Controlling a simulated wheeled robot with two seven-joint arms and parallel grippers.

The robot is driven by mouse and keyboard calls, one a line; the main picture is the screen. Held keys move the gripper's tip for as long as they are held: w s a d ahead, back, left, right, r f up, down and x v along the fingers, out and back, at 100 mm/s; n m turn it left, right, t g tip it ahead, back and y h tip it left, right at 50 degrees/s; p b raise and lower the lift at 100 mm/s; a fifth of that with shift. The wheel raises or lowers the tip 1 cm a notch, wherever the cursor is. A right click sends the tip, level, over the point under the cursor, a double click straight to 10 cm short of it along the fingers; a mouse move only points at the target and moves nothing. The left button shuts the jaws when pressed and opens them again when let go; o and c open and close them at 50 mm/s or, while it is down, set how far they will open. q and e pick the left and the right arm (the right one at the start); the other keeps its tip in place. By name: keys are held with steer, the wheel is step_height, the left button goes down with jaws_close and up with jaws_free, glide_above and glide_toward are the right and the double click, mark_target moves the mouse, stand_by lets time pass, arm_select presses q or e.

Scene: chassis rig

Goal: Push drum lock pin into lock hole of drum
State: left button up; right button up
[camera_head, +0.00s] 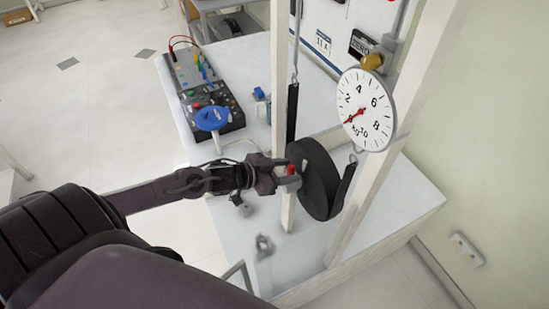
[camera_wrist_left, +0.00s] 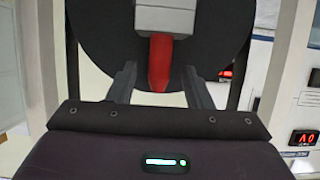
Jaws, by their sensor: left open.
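The drum (camera_head: 320,178) is a dark disc mounted between two white posts. It fills the upper part of the left wrist view (camera_wrist_left: 96,38). A red lock pin (camera_wrist_left: 160,62) sticks out of a light grey block (camera_wrist_left: 167,18) in front of the drum face. The pin shows as a small red spot in the head view (camera_head: 291,169). My left gripper (camera_head: 287,178) is at the drum's left side. Its open fingers (camera_wrist_left: 160,76) stand on either side of the red pin, with gaps visible. The lock hole cannot be made out. My right gripper is not in view.
A round dial gauge (camera_head: 366,108) hangs at the right, in front of the right white post (camera_head: 402,110). A left post (camera_head: 279,80) rises behind my gripper. A control box (camera_head: 203,92) with cables and a blue disc (camera_head: 212,118) stand on the white table (camera_head: 245,70).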

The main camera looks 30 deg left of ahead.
arm_select(q)
steer(key=v, duration=0.6)
steer(key=shift+s+a, duration=0.1)
steer(key=shift+a, duration=0.05)
stand_by(0.6)
